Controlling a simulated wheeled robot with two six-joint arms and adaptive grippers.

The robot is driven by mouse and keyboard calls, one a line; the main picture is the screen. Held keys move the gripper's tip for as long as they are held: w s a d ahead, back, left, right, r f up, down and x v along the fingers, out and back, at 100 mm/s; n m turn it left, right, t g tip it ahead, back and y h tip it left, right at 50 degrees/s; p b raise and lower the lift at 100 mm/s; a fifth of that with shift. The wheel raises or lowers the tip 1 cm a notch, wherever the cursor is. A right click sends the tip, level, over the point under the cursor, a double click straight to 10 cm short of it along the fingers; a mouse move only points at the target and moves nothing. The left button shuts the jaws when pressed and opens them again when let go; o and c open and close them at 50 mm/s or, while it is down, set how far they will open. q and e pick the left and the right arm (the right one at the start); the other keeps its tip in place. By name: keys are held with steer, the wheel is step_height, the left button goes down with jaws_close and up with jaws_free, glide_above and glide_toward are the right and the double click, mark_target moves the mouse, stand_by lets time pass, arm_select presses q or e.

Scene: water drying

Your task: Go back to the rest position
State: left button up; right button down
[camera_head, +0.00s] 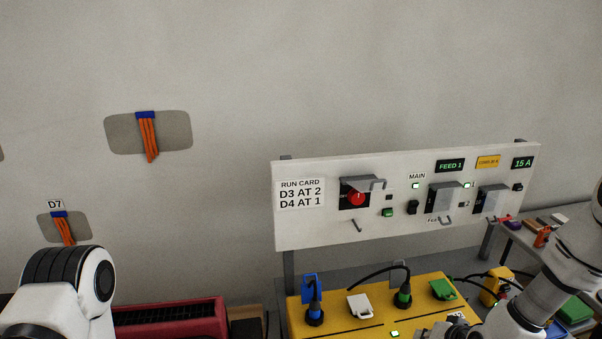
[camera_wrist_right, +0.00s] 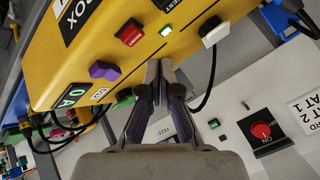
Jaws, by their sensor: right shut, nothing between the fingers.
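My right gripper (camera_wrist_right: 158,72) is shut and empty in the right wrist view, its fingertips close to the edge of a yellow box (camera_wrist_right: 150,18). I cannot tell whether they touch it. In the head view the right arm comes in from the right, and part of the gripper (camera_head: 447,331) shows at the bottom edge in front of the yellow box (camera_head: 345,325). A link of my left arm shows at the lower left; the left gripper is out of view.
A white panel (camera_head: 310,232) with switches stands behind the yellow box. Black cables run from plugs, including a blue one (camera_head: 314,315). A red unit (camera_head: 170,322) is at the lower left. A cluttered bench (camera_head: 530,240) is at the right. The upper wall area is clear.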

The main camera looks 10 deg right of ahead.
steer(key=s+a+f+n+g+h, duration=0.1)
steer(key=s+a+f+n+g, duration=0.15)
steer(key=s+f, duration=0.45)
steer(key=s+a+f+n+g, duration=0.2)
steer(key=s+a+f+g, duration=0.1)
steer(key=s, duration=0.8)
steer(key=s+a+f+n+g+h, duration=0.1)
steer(key=s+a+f+n+g, duration=0.15)
steer(key=s+f, duration=0.45)
steer(key=shift+m, duration=0.5)
steer(key=f+b, duration=0.2)
steer(key=b, duration=0.1)
steer(key=s+f+b, duration=0.1)
steer(key=f+b, duration=0.1)
steer(key=b, duration=0.2)
steer(key=shift+d+f, duration=0.15)
steer(key=shift+f, duration=0.1)
steer(key=shift+s, duration=0.1)
